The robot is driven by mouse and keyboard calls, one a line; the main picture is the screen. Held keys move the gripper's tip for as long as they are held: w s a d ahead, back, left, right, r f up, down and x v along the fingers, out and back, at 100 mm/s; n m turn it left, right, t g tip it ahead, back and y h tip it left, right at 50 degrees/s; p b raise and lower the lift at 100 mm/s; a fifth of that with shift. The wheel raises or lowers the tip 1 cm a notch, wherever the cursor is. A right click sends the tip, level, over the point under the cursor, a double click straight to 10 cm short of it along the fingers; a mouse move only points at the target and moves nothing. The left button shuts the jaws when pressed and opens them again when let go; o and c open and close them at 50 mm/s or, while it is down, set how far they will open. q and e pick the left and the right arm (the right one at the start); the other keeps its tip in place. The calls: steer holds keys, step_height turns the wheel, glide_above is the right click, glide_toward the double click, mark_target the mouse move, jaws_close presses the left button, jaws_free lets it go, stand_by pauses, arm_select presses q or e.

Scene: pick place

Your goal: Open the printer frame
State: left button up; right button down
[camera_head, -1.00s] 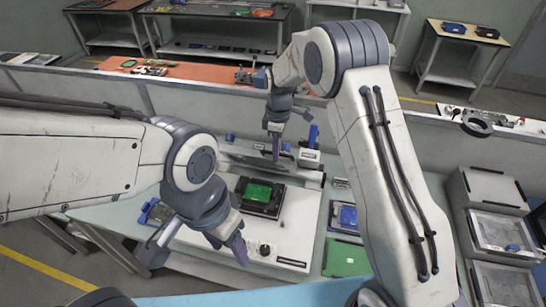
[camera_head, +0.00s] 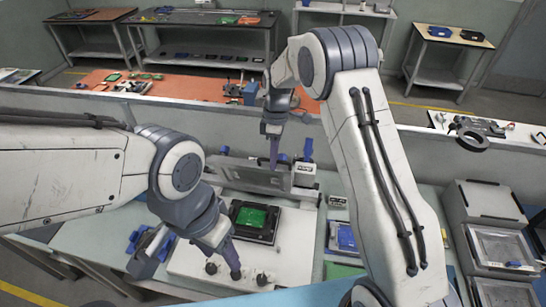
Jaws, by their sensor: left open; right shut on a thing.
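The printer frame (camera_head: 237,180) is a grey panel tilted up at the back of the white printer base (camera_head: 292,245). My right gripper (camera_head: 274,162) is at the frame's upper edge and is shut on it; its fingertips are partly hard to make out. A green circuit board (camera_head: 252,217) sits in a black holder (camera_head: 262,236) on the base, in front of the frame. My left gripper (camera_head: 235,272) is open and empty over the front part of the base, near its round knobs, apart from the frame.
A blue clamp-like part (camera_head: 150,243) is left of the base. A blue part (camera_head: 346,237) lies right of it. Grey bins (camera_head: 485,207) are stacked at the far right. A low partition (camera_head: 225,130) runs behind the printer, with an orange bench (camera_head: 185,88) beyond.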

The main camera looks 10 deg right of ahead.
steer(key=shift+w+d+r, duration=0.2)
steer(key=shift+w+r, duration=0.15)
steer(key=shift+w, duration=0.3)
steer(key=c, duration=1.1)
jaws_free()
steer(key=shift+o, duration=1.1)
steer(key=shift+w+d+f, duration=0.1)
steer(key=shift+w, duration=0.05)
steer(key=shift+s, duration=0.2)
steer(key=shift+r, duration=0.2)
steer(key=b+v, duration=0.3)
steer(key=v, duration=0.7)
steer(key=shift+b, duration=0.35)
